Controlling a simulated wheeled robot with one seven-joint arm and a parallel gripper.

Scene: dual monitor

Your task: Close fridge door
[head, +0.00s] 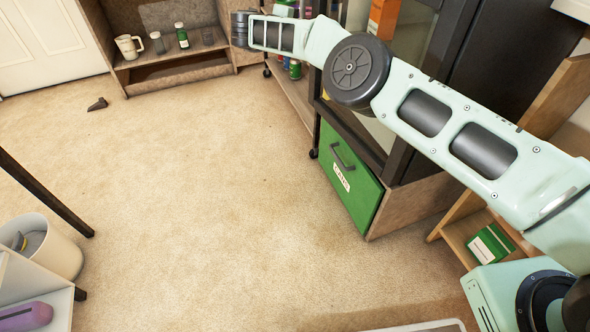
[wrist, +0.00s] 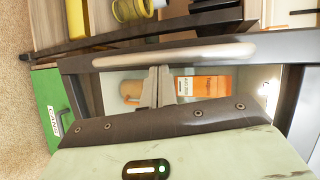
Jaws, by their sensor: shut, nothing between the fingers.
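The fridge (head: 505,65) is a dark cabinet at the upper right of the head view, partly hidden behind my arm. The wrist view shows its dark-framed glass door (wrist: 270,48) with a long silver handle (wrist: 175,54) across the picture. My gripper (wrist: 158,70) is shut and empty, its fingertips close to the handle's edge; I cannot tell whether they touch. An orange box (wrist: 203,86) and a tan mug (wrist: 130,91) show beyond the fingers in a lit space. How far the door stands open is not clear.
A green drawer (head: 350,175) sits below the fridge. A wheeled shelf (head: 290,85) stands left of it. A low wooden shelf (head: 170,75) is at the back. A white bin (head: 45,250) stands at left. The carpet between is mostly clear, with a small dark object (head: 97,104).

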